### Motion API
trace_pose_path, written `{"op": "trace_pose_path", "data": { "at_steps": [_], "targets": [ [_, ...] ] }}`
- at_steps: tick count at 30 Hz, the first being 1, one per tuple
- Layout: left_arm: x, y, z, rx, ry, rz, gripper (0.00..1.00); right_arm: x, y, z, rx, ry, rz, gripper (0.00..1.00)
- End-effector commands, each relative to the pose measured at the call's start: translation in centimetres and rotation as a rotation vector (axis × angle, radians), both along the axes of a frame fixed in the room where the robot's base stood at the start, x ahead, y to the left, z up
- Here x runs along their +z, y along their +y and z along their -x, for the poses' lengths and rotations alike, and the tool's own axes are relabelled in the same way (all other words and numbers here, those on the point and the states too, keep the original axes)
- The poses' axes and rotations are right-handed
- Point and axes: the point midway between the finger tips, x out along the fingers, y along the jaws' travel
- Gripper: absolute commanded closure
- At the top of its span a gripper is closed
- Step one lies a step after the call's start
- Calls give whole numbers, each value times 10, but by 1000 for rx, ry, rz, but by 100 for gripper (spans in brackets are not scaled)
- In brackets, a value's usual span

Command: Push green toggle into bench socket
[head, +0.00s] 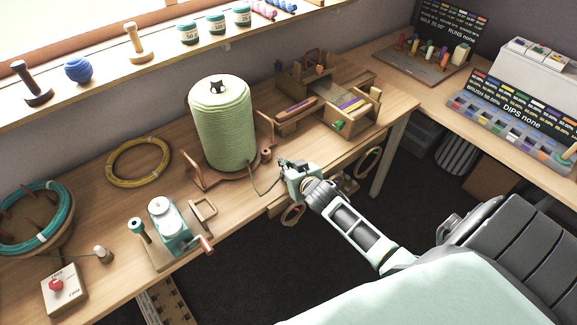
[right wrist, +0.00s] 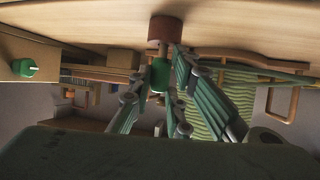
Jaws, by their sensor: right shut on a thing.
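My right gripper (head: 283,163) is at the front edge of the bench, beside the large green yarn cone (head: 222,125). In the right wrist view its fingers (right wrist: 162,82) are shut on a small green piece, which looks like the green toggle (right wrist: 158,75). A reddish-brown round piece (right wrist: 165,29) stands right beyond the toggle, against the bench; I cannot tell whether they touch. A small brown cylinder (head: 266,154) shows near the cone's base in the head view. The socket's opening is not visible. My left gripper is not in view.
A green knob (head: 338,125) sits on the wooden organiser (head: 350,110). A dark cord loops from the cone to my right gripper. A teal winder (head: 168,225), yellow hoop (head: 138,162) and red-button box (head: 63,288) are on the bench.

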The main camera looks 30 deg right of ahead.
Motion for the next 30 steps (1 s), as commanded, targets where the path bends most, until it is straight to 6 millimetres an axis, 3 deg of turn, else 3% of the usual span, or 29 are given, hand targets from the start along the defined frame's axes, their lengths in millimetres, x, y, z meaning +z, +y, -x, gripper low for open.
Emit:
{"op": "trace_pose_path", "data": {
  "at_steps": [30],
  "targets": [
    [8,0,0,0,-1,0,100,6,-1,-1,0,-4,1,100]
  ]
}}
